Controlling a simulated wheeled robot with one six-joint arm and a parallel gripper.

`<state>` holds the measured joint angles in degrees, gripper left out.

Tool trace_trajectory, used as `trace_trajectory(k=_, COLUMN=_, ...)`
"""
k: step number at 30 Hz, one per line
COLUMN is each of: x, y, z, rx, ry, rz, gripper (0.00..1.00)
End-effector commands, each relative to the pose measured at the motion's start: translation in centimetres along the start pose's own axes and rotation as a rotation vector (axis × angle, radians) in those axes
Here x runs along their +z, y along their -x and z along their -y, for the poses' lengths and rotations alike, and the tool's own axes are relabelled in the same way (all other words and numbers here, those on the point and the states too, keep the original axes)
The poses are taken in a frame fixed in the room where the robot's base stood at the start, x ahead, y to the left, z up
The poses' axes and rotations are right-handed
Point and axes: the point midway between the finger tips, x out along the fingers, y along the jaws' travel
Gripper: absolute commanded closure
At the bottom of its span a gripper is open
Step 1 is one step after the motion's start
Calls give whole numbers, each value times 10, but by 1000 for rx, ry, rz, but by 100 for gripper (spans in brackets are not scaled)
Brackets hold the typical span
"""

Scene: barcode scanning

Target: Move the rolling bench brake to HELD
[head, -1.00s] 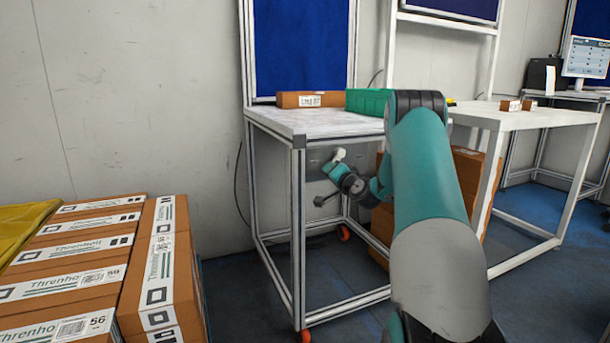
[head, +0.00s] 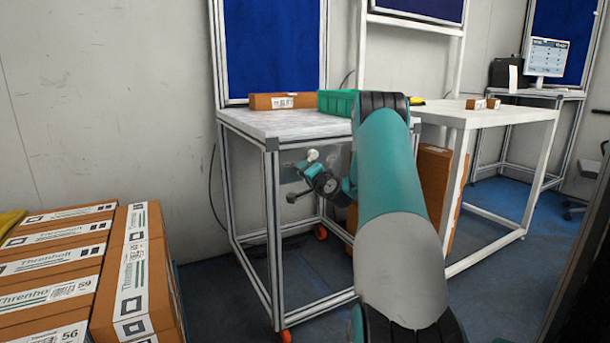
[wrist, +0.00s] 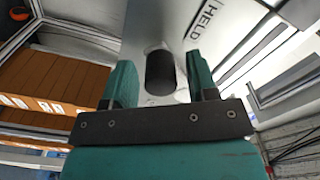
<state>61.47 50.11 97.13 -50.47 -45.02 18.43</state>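The rolling bench (head: 272,215) is a metal-framed table with a pale top and orange casters. My gripper (head: 305,172) is under its top on the near side, small and partly hidden by my arm in the head view. In the wrist view my gripper (wrist: 162,85) has its two teal fingers apart. A dark, rounded brake knob (wrist: 160,72) stands between them, with a visible gap on each side. Behind it is a grey metal plate (wrist: 188,22) with the word HELD at its upper right. Any other marking is out of view.
A brown carton (head: 275,101) and a green bin (head: 338,102) stand on the bench top. Stacked cartons (head: 135,275) are at the lower left. A white table (head: 480,117) stands to the right. Floor is open between the cartons and the bench.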

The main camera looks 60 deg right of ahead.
Motion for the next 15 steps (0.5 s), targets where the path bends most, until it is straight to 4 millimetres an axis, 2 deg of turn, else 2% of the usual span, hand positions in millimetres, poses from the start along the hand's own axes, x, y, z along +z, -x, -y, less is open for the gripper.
trace_trajectory(k=8, x=5, y=2, z=2, rx=-1, ry=0, rz=10, gripper=47)
trace_trajectory(k=11, x=4, y=12, z=0, rx=0, ry=-1, rz=10, gripper=47)
trace_trajectory(k=15, x=4, y=40, z=-2, rx=3, ry=-3, rz=7, gripper=47)
